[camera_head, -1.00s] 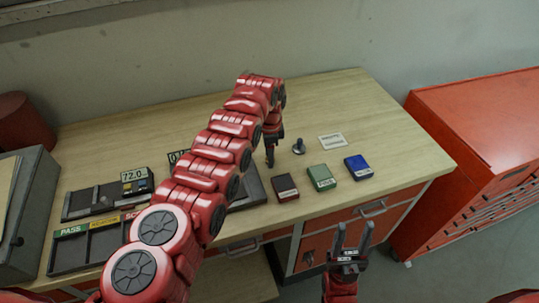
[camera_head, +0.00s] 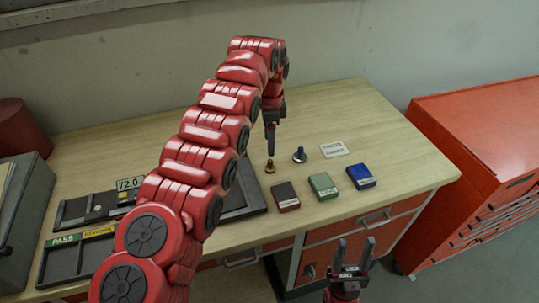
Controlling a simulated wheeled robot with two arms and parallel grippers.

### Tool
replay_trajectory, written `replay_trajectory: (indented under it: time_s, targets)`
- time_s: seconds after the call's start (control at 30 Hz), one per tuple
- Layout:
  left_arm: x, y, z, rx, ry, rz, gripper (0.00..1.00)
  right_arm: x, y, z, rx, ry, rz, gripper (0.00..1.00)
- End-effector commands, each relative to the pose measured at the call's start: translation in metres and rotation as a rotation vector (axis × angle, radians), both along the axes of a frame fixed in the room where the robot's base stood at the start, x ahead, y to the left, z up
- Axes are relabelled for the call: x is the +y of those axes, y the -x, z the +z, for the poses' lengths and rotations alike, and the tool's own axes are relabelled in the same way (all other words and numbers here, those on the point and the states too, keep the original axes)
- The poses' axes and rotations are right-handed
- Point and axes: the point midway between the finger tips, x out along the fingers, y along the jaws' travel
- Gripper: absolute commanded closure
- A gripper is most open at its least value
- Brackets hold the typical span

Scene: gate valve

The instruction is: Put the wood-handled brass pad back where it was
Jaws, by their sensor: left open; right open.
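The wood-handled brass pad (camera_head: 270,167) stands on the wooden table, handle up, left of another small knobbed pad (camera_head: 299,155) with a dark handle and grey base. My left gripper (camera_head: 271,146) is open and empty above and slightly behind the brass pad, apart from it as far as I can tell. My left arm crosses the view and hides part of the table and trays. My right gripper (camera_head: 355,250) is open and empty in front of the table's front edge.
Dark red (camera_head: 285,197), green (camera_head: 323,186) and blue (camera_head: 361,176) blocks lie in a row near the front edge. A white label card (camera_head: 333,149) lies behind them. Dark trays (camera_head: 65,262) are at left. A red cabinet (camera_head: 470,135) stands at right.

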Motion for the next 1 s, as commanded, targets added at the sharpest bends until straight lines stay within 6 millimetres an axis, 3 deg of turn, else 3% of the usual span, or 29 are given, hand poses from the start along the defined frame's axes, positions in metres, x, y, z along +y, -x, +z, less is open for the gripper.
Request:
replay_trajectory:
  time_s: [0.2,0.77,1.0]
  targets:
    - [-0.001,0.000,0.021,0.001,-0.001,-0.001,0.32,0.000,0.000,0.012,0.000,0.000,0.000,0.50]
    - [0.000,0.000,0.023,0.000,-0.001,0.000,0.32,0.000,0.000,0.014,0.000,0.000,0.000,0.50]
    - [0.000,0.000,0.064,0.000,-0.001,0.000,0.32,0.000,0.000,0.054,0.000,0.000,0.000,0.50]
